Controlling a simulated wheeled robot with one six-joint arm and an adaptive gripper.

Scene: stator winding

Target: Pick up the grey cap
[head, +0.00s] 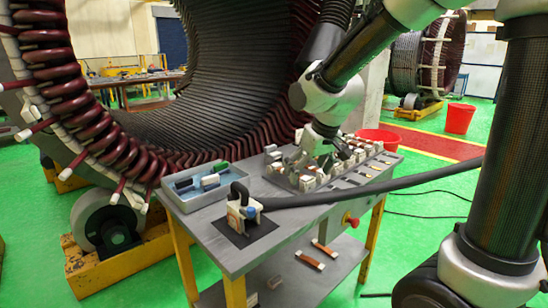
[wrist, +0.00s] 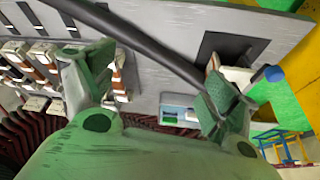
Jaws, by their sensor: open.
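A grey rack (head: 335,188) on the workbench holds rows of small pale grey-white blocks or caps (head: 308,183). I cannot tell which of them is the grey cap. My gripper (head: 320,160) is over the rack, fingers pointing down, and hides part of the rows. In the wrist view my gripper (wrist: 155,88) has its two fingers spread wide with nothing between them. The rack shows at the left of the wrist view, with pale and brown parts (wrist: 118,75) beside the left finger.
A grey-blue tray (head: 180,205) with blue, white and green pieces sits at the bench's left. A white clamp-like device (head: 240,215) stands on a dark mat, and a thick black cable (head: 400,182) runs from it across the bench. The large stator (head: 215,90) stands behind.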

